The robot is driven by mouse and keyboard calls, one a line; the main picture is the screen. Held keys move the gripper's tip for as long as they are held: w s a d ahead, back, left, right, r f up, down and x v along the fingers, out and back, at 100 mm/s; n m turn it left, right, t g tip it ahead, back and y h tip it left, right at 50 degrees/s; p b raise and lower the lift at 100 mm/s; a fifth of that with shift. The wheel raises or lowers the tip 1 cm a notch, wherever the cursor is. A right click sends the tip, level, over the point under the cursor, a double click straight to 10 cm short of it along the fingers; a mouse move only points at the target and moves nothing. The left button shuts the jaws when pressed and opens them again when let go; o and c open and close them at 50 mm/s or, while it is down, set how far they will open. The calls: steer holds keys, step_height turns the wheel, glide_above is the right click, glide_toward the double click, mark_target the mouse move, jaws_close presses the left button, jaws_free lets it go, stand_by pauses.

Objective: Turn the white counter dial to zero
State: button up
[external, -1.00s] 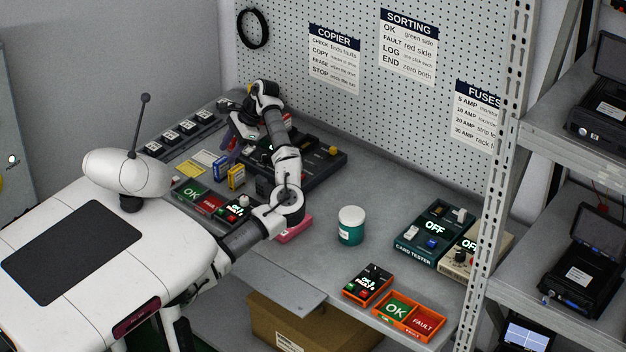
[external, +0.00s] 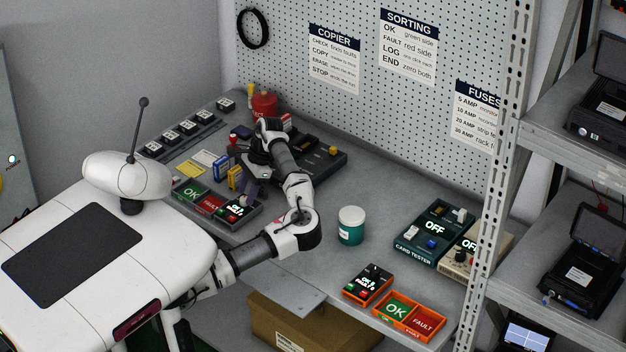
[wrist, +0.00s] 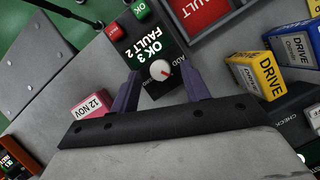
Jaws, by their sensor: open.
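The white counter dial (wrist: 160,70) is a round knob with a red mark on its face. It sits on a black counter box (wrist: 150,45) whose lit display reads "OK 3 FAULT 2" in the wrist view. The counter (external: 237,209) also shows in the external view, at the end of the OK and FAULT trays. My gripper (wrist: 161,72) is open, its two purple fingers appearing on either side of the dial in the wrist view. I cannot tell whether the fingertips are down around the dial or still above it. In the external view my gripper (external: 251,188) is over the counter's back edge.
A red FAULT tray (wrist: 203,12) adjoins the counter. Yellow (wrist: 262,75) and blue (wrist: 295,46) drive boxes stand to the right. A pink "12 NOV" block (wrist: 93,104) lies left of my gripper. A second, orange-edged counter (external: 367,284) is at the front right. A teal jar (external: 351,226) stands mid-bench.

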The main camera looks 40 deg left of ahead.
steer(key=shift+s+a+f, duration=0.1)
steer(key=shift+s+f, duration=0.15)
steer(key=shift+f, duration=0.35)
steer(key=c, duration=1)
